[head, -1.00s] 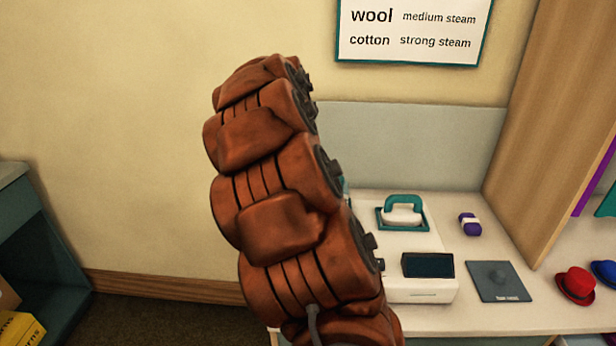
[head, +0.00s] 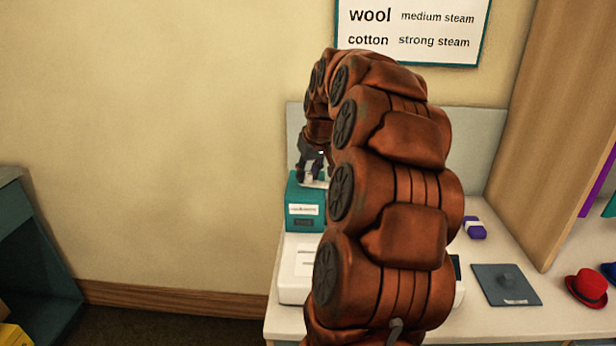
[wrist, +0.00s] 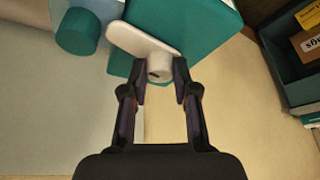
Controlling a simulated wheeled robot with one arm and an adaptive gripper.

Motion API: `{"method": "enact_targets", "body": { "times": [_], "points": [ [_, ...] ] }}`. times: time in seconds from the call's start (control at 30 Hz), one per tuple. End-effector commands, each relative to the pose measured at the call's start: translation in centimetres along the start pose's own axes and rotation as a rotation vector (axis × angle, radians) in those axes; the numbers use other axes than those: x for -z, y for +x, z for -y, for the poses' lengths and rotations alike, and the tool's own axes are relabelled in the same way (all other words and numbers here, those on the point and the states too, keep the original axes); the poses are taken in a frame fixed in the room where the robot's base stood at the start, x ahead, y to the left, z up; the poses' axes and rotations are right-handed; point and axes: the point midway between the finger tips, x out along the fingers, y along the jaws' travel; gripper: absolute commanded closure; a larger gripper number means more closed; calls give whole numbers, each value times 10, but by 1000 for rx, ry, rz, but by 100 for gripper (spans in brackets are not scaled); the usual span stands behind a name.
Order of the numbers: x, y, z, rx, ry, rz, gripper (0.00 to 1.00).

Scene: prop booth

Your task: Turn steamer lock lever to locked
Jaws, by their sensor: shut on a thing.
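The steamer is a teal box (head: 304,213) with a white label, standing on a white base (head: 291,277) on the counter. A white lever (wrist: 135,38) shows on the teal box (wrist: 196,20) in the wrist view, lying aslant. My gripper (wrist: 160,82) is shut on the lever's near end, with one finger on each side. In the head view my gripper (head: 314,166) points down at the top of the teal box. My arm hides the right part of the steamer, and the lever's angle cannot be told there.
A teal round knob (wrist: 78,31) sits left of the lever. A purple and white block (head: 474,228), a grey mat (head: 505,284) and a red hat (head: 587,287) lie to the right on the counter (head: 512,325). A wooden panel (head: 558,120) bounds the right side.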

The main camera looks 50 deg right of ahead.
Motion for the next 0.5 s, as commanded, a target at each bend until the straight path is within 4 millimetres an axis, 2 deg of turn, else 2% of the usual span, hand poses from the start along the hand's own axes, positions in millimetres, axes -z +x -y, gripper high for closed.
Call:
{"method": "enact_targets", "body": {
  "times": [0.2,0.5],
  "points": [
    [2,1,0,55,-129,-5,100],
    [1,0,-1,93,-227,-3,100]
  ]
}}
